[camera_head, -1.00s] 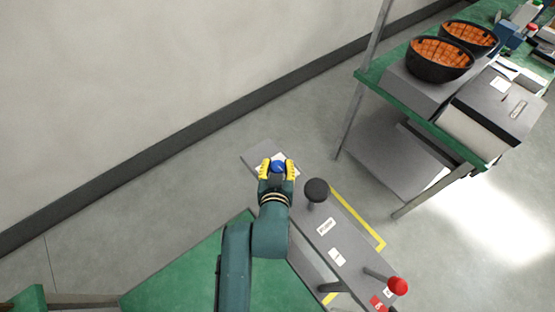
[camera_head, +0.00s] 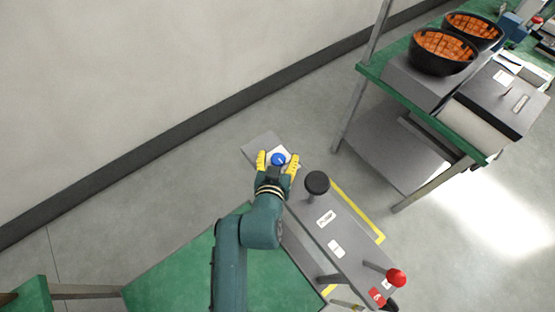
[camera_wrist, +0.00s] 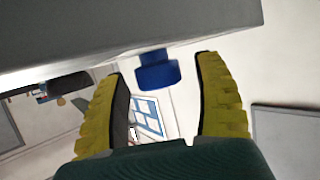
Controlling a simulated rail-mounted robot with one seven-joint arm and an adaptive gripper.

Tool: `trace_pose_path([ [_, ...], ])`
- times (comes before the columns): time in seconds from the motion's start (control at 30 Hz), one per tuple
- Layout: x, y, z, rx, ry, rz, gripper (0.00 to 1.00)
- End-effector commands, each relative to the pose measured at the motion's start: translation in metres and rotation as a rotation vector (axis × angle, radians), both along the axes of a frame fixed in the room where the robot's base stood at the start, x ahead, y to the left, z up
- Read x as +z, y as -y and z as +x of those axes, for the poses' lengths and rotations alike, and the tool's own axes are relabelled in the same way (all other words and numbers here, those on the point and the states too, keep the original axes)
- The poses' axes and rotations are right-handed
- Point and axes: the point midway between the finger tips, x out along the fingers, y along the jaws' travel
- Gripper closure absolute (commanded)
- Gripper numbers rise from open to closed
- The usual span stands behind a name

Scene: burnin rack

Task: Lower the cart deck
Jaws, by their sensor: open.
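A grey control panel (camera_head: 335,222) runs diagonally in the head view. A blue knob (camera_head: 278,159) sits on a white label at its far left end. A black round-topped knob (camera_head: 317,183) and a red-ball lever (camera_head: 396,278) stand farther along the panel. My gripper (camera_head: 278,163) is open, its yellow fingers on either side of the blue knob. In the wrist view the blue knob (camera_wrist: 157,72) shows between the spread yellow fingertips (camera_wrist: 168,75), with a gap on each side. The cart deck cannot be made out for certain.
A green-topped bench (camera_head: 400,97) with black bowls (camera_head: 441,52) of orange pieces and a grey box stands at the right. A green surface (camera_head: 190,270) lies beside my arm. Yellow floor tape (camera_head: 360,212) runs beyond the panel. Open floor lies toward the wall.

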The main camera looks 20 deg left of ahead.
Motion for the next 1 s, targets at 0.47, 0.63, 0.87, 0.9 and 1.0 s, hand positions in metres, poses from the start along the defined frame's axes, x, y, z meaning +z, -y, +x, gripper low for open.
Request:
trace_pose_path([
  [0.47, 0.035, 0.025, -0.084, 0.002, -0.001, -0.002, 0.31],
  [0.63, 0.044, 0.031, -0.103, 0.001, -0.002, 0.0, 0.31],
  [0.87, 0.046, 0.032, -0.106, 0.0, -0.001, 0.0, 0.31],
  [0.9, 0.046, 0.032, -0.106, 0.0, -0.001, 0.0, 0.31],
  [1.0, 0.046, 0.032, -0.106, 0.0, -0.001, 0.0, 0.31],
])
